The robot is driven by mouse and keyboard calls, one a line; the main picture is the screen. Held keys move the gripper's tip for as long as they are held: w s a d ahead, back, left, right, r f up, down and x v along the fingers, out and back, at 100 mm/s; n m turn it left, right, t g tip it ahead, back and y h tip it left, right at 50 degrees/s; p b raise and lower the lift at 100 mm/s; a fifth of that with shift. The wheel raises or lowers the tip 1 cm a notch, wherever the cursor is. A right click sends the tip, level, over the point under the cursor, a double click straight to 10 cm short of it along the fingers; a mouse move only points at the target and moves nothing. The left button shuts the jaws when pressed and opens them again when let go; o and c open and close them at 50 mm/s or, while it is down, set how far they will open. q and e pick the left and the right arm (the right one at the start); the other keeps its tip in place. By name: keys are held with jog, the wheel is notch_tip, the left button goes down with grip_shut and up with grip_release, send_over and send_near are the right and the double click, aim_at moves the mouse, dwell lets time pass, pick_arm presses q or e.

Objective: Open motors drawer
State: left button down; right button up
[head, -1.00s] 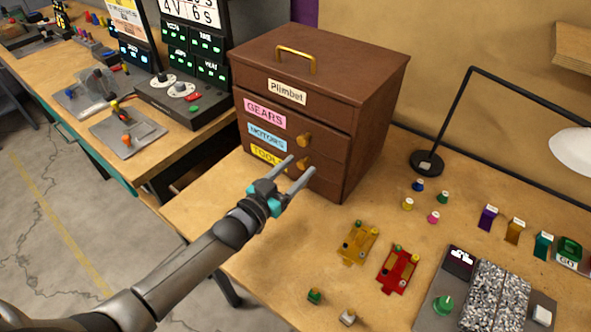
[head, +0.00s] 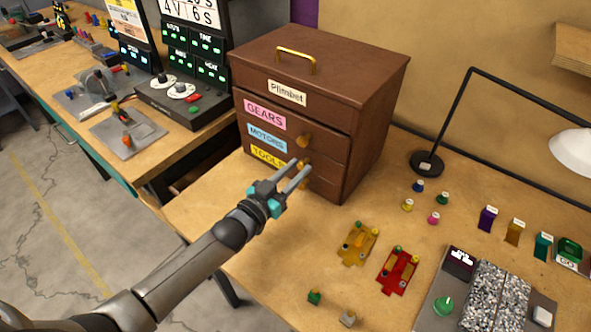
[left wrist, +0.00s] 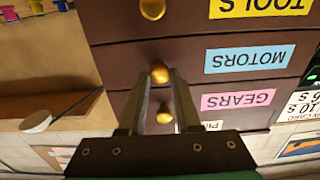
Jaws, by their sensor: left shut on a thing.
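The brown cabinet (head: 375,120) stands on the wooden bench. The motors drawer has a blue label (head: 267,138) and sits between the gears and tools drawers; it looks flush with the cabinet front. In the left wrist view the labels are upside down, and the motors drawer (left wrist: 190,65) shows with its gold knob (left wrist: 159,73). My left gripper (head: 298,167) is shut on the motors knob, with its fingers on either side. The fingers hide part of the knob in the head view. My right gripper is not in view.
The gears knob (head: 304,140) sits just above the held knob. A yellow part (head: 359,243) and a red part (head: 398,270) lie on the bench to the right. A black lamp (head: 427,163) stands behind them. The bench directly before the cabinet is clear.

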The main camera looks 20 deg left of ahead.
pick_arm(q)
jog(key=shift+s, duration=0.15)
dwell(0.8)
jog(key=p+v, duration=0.5)
jog(key=v, duration=0.8)
jog(key=shift+s+p, duration=0.2)
jog(key=shift+p, duration=0.1)
jog(key=c, duration=0.6)
grip_release()
jog(key=shift+a, duration=0.1)
jog(key=v, duration=1.5)
jog(key=shift+s+r, duration=0.1)
